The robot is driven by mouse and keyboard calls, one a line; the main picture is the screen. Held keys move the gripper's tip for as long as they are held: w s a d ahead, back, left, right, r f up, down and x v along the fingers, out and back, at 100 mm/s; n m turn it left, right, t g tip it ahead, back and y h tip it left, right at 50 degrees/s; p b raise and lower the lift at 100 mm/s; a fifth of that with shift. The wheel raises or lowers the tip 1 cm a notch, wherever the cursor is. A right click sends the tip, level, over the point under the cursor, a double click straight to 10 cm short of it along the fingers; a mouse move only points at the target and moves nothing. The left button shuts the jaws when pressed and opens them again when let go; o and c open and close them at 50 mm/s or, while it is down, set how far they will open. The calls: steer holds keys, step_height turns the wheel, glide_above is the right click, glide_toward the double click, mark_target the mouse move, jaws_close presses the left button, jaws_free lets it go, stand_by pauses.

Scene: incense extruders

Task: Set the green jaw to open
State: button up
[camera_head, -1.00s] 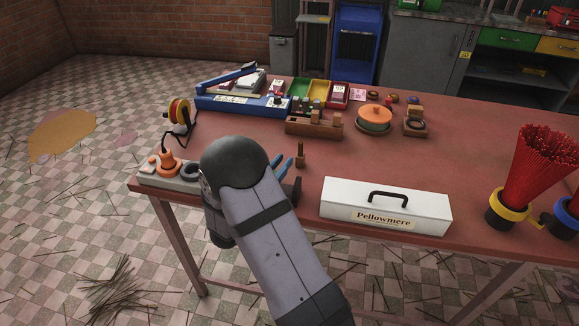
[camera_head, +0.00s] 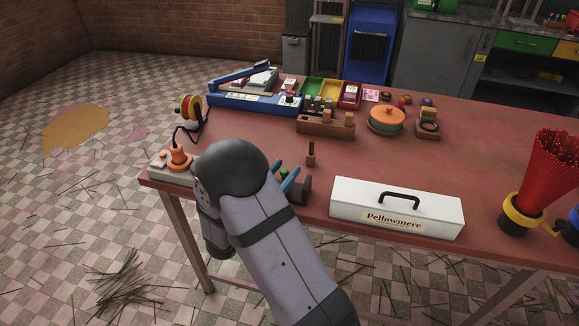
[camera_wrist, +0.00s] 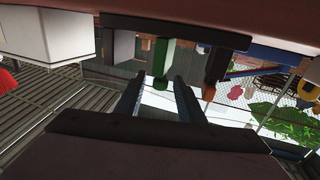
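The green jaw (camera_wrist: 161,62) is a green bar hanging from a dark body in the wrist view, with a wider green end. In the head view, a small green piece (camera_head: 284,173) shows beside a dark block (camera_head: 300,190) near the table's front edge. My gripper (camera_wrist: 160,82) is open, with its two blue-grey fingers apart and the green end seen between their tips. I cannot tell whether either finger touches it. In the head view my gripper (camera_head: 287,168) is partly hidden by my own wrist, and so is the dark block.
A white box (camera_head: 397,208) labelled Pellowmere stands right of the dark block. A wooden peg (camera_head: 311,155) stands just behind it. An orange piece on a grey base (camera_head: 178,162) is to the left.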

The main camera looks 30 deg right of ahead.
steer(key=shift+v, duration=1.55)
steer(key=w+a+r+n+t+y+p, duration=0.35)
steer(key=w+a+r+n+y, duration=0.2)
steer(key=y, duration=0.25)
steer(key=s+a+f+n+g+y+p, duration=0.35)
steer(key=a+y, duration=0.25)
steer(key=a, duration=0.2)
steer(key=s+n+g+y+p, duration=0.25)
steer(key=s+g, duration=0.65)
steer(key=s, duration=1.4)
step_height(320, 180, down, 7)
steer(key=b, duration=0.6)
steer(key=shift+r+h, duration=0.15)
steer(key=shift+h, duration=0.3)
